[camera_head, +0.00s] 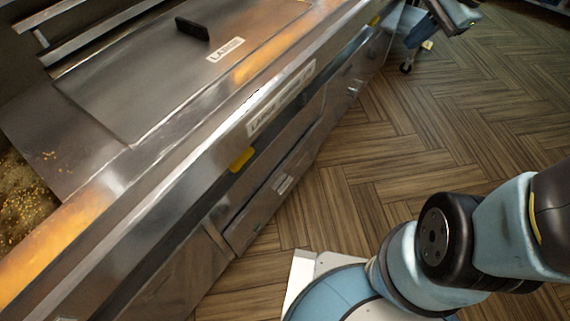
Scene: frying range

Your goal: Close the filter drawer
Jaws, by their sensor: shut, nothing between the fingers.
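The steel frying range (150,175) runs diagonally across the left half of the view. Its front has a row of steel drawer or door fronts below the counter edge. One front (262,208) has a small pale plate or handle on it. Another front (340,95) sits further along, also with a small bright fitting. I cannot tell which of these is the filter drawer, or how far any of them stands out. My arm (490,230) is at the lower right.
A yellow tab (242,158) sits under the counter edge. A labelled steel lid (170,65) with a black handle covers part of the top. A wheeled item (445,18) stands at the far top right. The wooden floor (440,120) between is clear.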

